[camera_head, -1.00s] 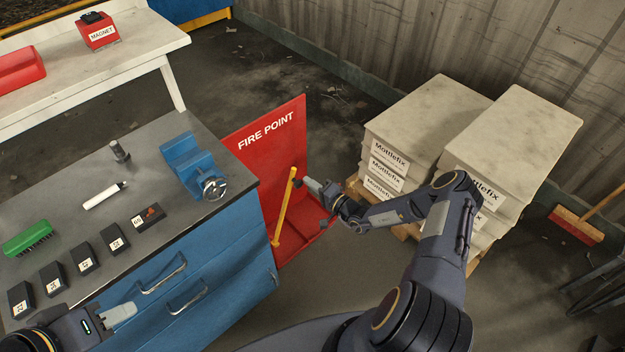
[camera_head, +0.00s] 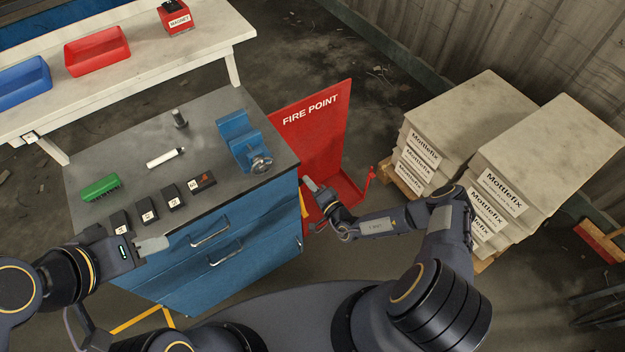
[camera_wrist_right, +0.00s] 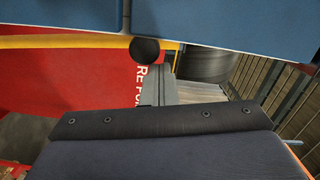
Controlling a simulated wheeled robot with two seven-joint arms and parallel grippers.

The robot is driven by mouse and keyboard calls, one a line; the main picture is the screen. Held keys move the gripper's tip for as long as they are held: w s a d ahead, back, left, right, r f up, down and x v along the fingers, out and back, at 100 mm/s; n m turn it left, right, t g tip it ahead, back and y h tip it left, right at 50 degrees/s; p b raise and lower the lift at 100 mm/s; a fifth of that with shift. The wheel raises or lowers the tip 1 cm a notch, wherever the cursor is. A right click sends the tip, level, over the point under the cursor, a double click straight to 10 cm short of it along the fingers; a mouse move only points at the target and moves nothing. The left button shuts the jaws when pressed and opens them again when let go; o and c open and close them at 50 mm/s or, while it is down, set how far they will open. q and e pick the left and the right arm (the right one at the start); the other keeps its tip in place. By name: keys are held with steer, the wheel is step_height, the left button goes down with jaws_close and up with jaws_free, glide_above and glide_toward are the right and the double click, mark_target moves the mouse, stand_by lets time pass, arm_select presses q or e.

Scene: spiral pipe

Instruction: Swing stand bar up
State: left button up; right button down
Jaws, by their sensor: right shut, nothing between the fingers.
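The yellow stand bar (camera_head: 304,204) shows only as a short piece between the blue cabinet's right edge and my right gripper (camera_head: 308,184); the rest is hidden. In the right wrist view the yellow bar (camera_wrist_right: 60,41) runs across the upper left, with a black round knob (camera_wrist_right: 145,51) near its right end. My right gripper is shut and empty beside the bar, in front of the red fire point stand (camera_head: 322,135); whether it touches the bar is unclear. My left gripper (camera_head: 152,245) is at the cabinet's front left, its jaw opening unclear.
The blue cabinet (camera_head: 205,265) stands left of the stand, with a vise (camera_head: 240,140), a green brush (camera_head: 101,187) and small black blocks on top. Stacked Mottlefix boxes (camera_head: 455,115) on pallets stand to the right. Bare floor lies between stand and boxes.

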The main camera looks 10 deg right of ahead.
steer(key=shift+s+a+f+y, duration=0.15)
steer(key=shift+s+a+y, duration=0.2)
steer(key=shift+a, duration=0.4)
steer(key=shift+s+d, duration=0.1)
steer(key=shift+s, duration=0.1)
steer(key=w+d+v, duration=0.1)
steer(key=v, duration=0.6)
steer(key=s+r+n+g+y, duration=0.25)
steer(key=r+n+g, duration=0.35)
steer(key=r, duration=0.8)
steer(key=s+r+n+g+y, duration=0.2)
steer(key=r+n+g+y, duration=0.4)
steer(key=r, duration=0.8)
steer(key=s+d+r+m+h, duration=0.1)
steer(key=s+d+r+h, duration=0.1)
steer(key=s+r+h, duration=0.4)
steer(key=s+d+r+m+t+h, duration=0.1)
steer(key=s+r+h, duration=0.5)
steer(key=s, duration=0.8)
step_height(320, 180, up, 2)
steer(key=shift+d+m+h+b, duration=0.35)
steer(key=shift+d+m, duration=0.15)
steer(key=shift+d, duration=0.7)
